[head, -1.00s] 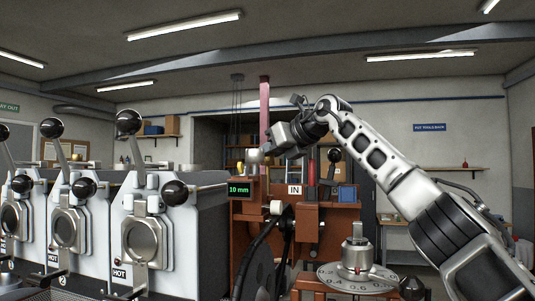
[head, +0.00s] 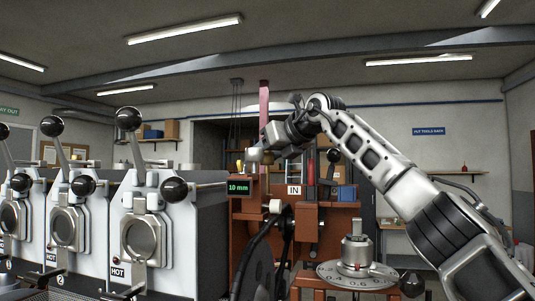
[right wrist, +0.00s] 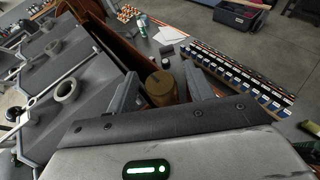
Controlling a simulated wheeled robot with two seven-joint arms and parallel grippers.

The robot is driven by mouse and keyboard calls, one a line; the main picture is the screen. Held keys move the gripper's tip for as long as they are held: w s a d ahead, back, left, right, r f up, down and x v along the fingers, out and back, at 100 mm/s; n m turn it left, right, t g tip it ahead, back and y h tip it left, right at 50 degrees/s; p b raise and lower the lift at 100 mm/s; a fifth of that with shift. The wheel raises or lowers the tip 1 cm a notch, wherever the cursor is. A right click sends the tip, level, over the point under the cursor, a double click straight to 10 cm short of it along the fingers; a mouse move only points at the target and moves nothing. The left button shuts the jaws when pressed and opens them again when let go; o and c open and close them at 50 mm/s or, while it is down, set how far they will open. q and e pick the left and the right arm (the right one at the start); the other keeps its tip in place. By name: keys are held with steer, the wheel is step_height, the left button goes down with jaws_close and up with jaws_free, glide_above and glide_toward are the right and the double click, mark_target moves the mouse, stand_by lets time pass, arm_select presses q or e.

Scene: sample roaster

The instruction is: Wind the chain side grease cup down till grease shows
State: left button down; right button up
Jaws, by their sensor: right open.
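A brown, brass-like round cap, which looks like the grease cup (right wrist: 161,86), stands between the two fingers of my right gripper (right wrist: 160,76) in the right wrist view. The fingers are apart, one on each side of the cap, and I see no clear grip on it. In the head view my right gripper (head: 256,154) is at the upper part of the reddish-brown machine (head: 320,225), above the green "10 mm" display (head: 238,187). I cannot make out grease at the cup. My left gripper is not in view.
Roasters with black ball levers (head: 140,230) stand at the left. A large dark wheel (head: 262,262) and a numbered dial (head: 357,275) are in front of the machine. In the right wrist view, a row of small dark-and-white items (right wrist: 238,75) lies right of the cap.

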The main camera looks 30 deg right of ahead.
steer(key=shift+s+r, duration=0.1)
steer(key=shift+s, duration=0.25)
arm_select(q)
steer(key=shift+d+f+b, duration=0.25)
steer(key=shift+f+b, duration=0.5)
steer(key=shift+b, duration=0.95)
arm_select(e)
steer(key=v, duration=1.5)
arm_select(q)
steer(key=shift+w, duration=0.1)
